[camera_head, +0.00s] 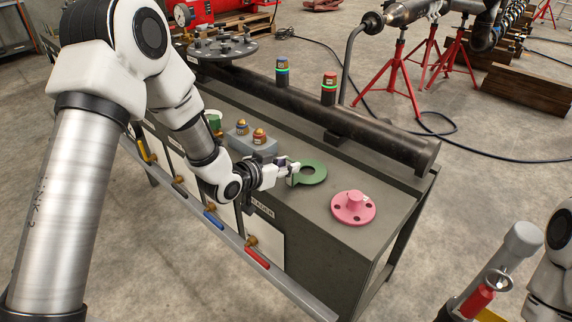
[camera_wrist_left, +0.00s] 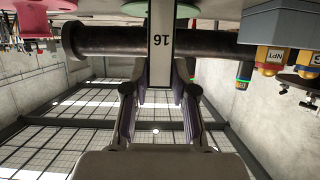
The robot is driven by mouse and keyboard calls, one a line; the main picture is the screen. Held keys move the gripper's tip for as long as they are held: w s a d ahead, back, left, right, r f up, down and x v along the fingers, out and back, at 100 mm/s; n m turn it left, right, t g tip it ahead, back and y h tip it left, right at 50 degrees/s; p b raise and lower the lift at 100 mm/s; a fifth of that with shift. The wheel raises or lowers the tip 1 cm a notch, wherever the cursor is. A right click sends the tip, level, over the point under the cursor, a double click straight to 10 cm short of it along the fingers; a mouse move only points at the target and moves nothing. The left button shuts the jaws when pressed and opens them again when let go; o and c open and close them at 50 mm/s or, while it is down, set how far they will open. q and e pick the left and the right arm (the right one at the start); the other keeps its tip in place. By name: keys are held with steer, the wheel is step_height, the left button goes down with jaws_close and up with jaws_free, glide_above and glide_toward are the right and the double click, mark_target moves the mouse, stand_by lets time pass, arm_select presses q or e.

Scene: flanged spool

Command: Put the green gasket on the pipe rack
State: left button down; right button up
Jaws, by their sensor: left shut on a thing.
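The green gasket (camera_head: 318,179) is a flat ring with a central hole, level at the bench top beside the pink flange. I cannot tell whether it touches the bench. My left gripper (camera_head: 291,173) is at its left edge, shut on its tab. A long dark pipe (camera_head: 330,115) rests on supports along the bench's back; I cannot tell which part is the pipe rack. My right gripper is not visible.
A pink flange (camera_head: 353,208) stands right of the gasket. A grey block (camera_head: 253,142) with brass fittings stands left. Blue-topped (camera_head: 282,72) and red-topped (camera_head: 328,88) cylinders are by the pipe. The bench (camera_head: 325,237) has free room in front of the gasket.

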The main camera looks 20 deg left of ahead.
arm_select(q)
steer(key=shift+f, duration=0.5)
steer(key=c, duration=0.9)
jaws_free()
steer(key=shift+o, duration=0.2)
steer(key=v, duration=1.2)
